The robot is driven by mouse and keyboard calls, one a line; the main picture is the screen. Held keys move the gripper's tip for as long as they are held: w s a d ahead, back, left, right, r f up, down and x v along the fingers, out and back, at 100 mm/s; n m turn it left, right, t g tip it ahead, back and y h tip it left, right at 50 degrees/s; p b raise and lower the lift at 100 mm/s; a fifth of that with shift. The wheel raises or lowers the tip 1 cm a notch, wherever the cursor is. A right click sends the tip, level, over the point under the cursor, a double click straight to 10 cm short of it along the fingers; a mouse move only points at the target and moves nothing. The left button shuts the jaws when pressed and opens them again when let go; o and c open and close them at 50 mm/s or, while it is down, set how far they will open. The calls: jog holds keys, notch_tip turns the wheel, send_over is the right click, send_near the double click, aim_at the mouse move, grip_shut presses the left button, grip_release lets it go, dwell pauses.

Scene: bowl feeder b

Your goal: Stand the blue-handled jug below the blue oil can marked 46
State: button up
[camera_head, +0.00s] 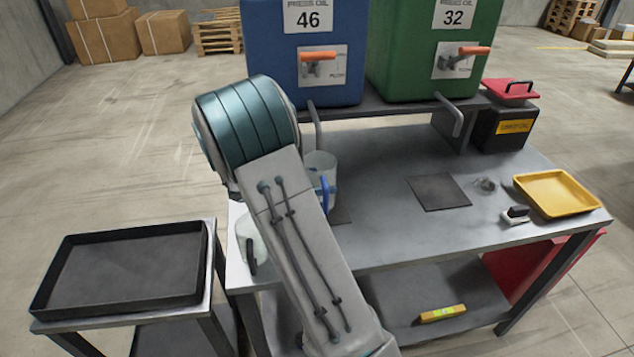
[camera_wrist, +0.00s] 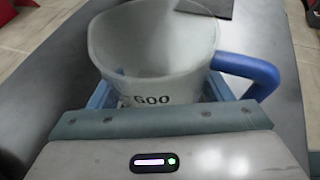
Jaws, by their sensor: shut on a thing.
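The blue oil can marked 46 (camera_head: 302,62) stands on a raised shelf at the back of the bench, with an orange lever and a spout pipe (camera_head: 317,125) bent down at its front. The blue-handled jug (camera_head: 319,163) is a translucent cup on the bench side below that can, partly hidden by my arm. In the wrist view the jug (camera_wrist: 152,50) is upright, with its blue handle (camera_wrist: 250,75) to the right. My gripper (camera_wrist: 160,98) is shut on the jug, its blue fingers on either side of the body. Whether the jug's base touches the bench is hidden.
A green can marked 32 (camera_head: 435,60) stands right of the blue can. A dark mat (camera_head: 439,192), a yellow tray (camera_head: 558,193) and a black-handled jug (camera_head: 247,245) are on the bench. A black tray (camera_head: 125,268) stands on a side table at left.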

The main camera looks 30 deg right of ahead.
jog(key=shift+f, duration=0.4)
jog(key=shift+f, duration=0.2)
jog(key=o, duration=1)
jog(key=shift+r, duration=0.1)
